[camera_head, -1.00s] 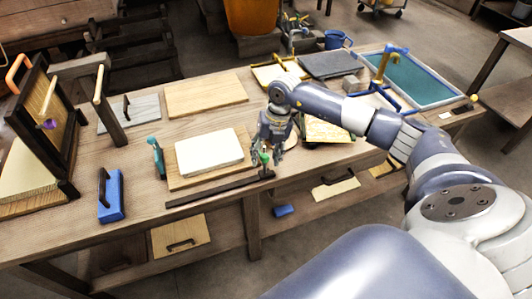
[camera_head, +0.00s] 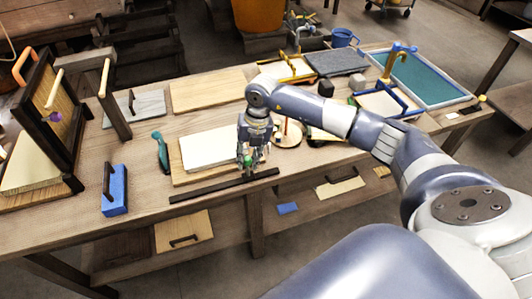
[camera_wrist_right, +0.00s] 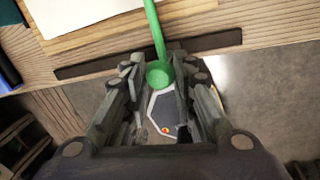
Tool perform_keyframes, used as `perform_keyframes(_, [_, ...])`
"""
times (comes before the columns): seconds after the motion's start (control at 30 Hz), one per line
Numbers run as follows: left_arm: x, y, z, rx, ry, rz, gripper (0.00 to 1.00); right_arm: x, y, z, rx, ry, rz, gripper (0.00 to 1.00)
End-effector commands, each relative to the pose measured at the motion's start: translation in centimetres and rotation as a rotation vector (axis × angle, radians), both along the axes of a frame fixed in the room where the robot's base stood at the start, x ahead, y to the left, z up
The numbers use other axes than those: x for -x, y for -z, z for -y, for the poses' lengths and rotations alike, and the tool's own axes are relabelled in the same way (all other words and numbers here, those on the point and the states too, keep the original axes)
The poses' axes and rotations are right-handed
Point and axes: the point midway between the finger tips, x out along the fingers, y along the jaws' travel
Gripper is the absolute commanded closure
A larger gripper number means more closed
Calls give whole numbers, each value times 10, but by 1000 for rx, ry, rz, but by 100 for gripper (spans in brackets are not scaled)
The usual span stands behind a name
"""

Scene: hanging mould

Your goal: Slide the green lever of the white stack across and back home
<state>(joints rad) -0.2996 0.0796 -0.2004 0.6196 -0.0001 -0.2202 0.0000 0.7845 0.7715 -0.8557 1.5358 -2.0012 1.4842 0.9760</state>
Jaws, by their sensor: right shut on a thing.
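The white stack (camera_head: 205,146) lies on a wooden board (camera_head: 183,178) near the front of the bench; its edge also shows in the wrist view (camera_wrist_right: 80,12). A dark rail (camera_head: 205,191) runs along the bench front below it. My right gripper (camera_head: 249,165) is at the stack's right front, above the rail toward its right end. It is shut on the green lever (camera_wrist_right: 155,35), with the round knob (camera_wrist_right: 159,73) between the fingers. In the head view the fingers mostly hide the lever. My left gripper is in neither view.
A blue block with a dark handle (camera_head: 115,190) is farther left. A round plate (camera_head: 288,135) lies right of my gripper. Bare bench lies in front of the teal handle.

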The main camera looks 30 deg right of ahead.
Motion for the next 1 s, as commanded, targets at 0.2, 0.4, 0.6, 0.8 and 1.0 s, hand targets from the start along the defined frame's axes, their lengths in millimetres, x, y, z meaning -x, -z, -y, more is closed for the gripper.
perform_keyframes(0.2, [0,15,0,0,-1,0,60,-18,1,-77,-6,-8,3,100])
perform_keyframes(0.4, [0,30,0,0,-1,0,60,-33,2,-136,-5,-6,4,100])
perform_keyframes(0.6, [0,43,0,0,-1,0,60,-43,1,-178,-3,-4,2,100])
perform_keyframes(0.8, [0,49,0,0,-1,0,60,-48,0,-201,-3,-2,2,100])
perform_keyframes(1.0, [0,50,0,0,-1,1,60,-50,-1,-209,-4,-1,2,100])
